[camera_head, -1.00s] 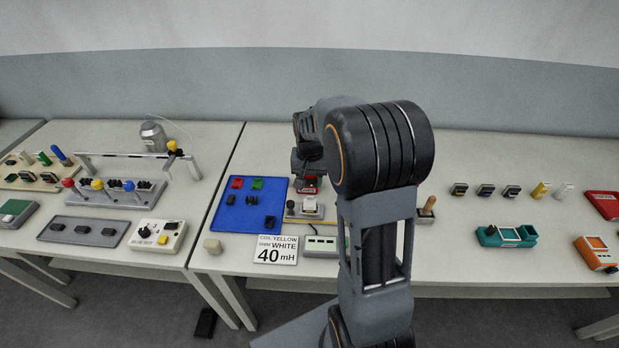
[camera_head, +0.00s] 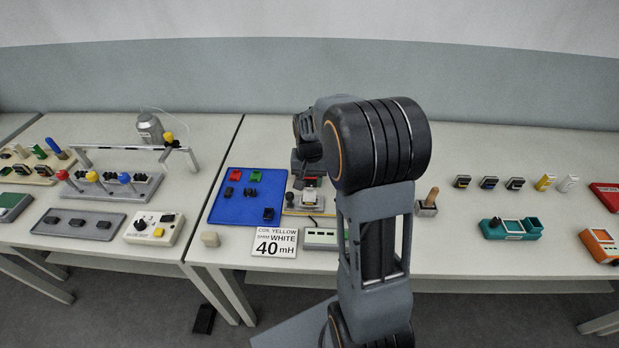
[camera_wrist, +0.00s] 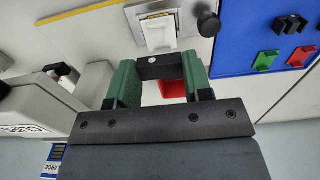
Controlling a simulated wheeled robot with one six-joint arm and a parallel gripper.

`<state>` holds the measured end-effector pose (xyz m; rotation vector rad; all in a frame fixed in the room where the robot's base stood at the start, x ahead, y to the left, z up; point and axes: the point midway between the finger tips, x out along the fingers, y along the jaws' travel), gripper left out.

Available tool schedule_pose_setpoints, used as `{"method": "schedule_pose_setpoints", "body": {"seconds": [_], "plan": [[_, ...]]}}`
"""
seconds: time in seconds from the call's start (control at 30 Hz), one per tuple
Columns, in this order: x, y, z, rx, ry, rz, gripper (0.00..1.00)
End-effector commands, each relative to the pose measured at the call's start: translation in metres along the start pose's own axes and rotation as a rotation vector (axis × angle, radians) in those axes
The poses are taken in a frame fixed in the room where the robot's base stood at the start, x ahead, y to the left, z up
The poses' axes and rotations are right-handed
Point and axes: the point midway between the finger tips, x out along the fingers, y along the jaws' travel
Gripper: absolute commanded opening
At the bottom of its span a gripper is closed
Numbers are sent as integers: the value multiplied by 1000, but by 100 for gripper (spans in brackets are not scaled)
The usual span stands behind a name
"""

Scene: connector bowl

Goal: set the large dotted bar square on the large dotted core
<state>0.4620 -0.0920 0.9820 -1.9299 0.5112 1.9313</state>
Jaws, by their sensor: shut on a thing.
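My gripper (camera_wrist: 160,66) is shut on a black bar with one white dot, the large dotted bar (camera_wrist: 168,69), held crosswise between its green fingers. Just beyond the bar in the wrist view is a pale block in a light grey holder, seemingly the large dotted core (camera_wrist: 158,32). The bar's edge overlaps the near end of that block in the picture; I cannot tell whether they touch. No dots on the core can be made out. In the head view the pale block (camera_head: 310,196) shows just below my gripper, which my arm partly hides.
A blue tray (camera_head: 232,211) with red, green and black pieces lies to the left. A black knob (camera_wrist: 208,25) stands beside the holder. A sign reading 40 mH (camera_head: 274,243) stands in front. A grey block with a wooden handle (camera_head: 428,202) is to the right.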

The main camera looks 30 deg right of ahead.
Motion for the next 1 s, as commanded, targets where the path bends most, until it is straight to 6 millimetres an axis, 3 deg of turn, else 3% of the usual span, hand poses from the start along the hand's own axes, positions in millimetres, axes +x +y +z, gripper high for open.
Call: {"method": "schedule_pose_setpoints", "body": {"seconds": [0.7, 1.0], "plan": [[40, 0, 0, 0, 1, 0, 22], [48, 0, 0, 0, 1, 0, 22]]}}
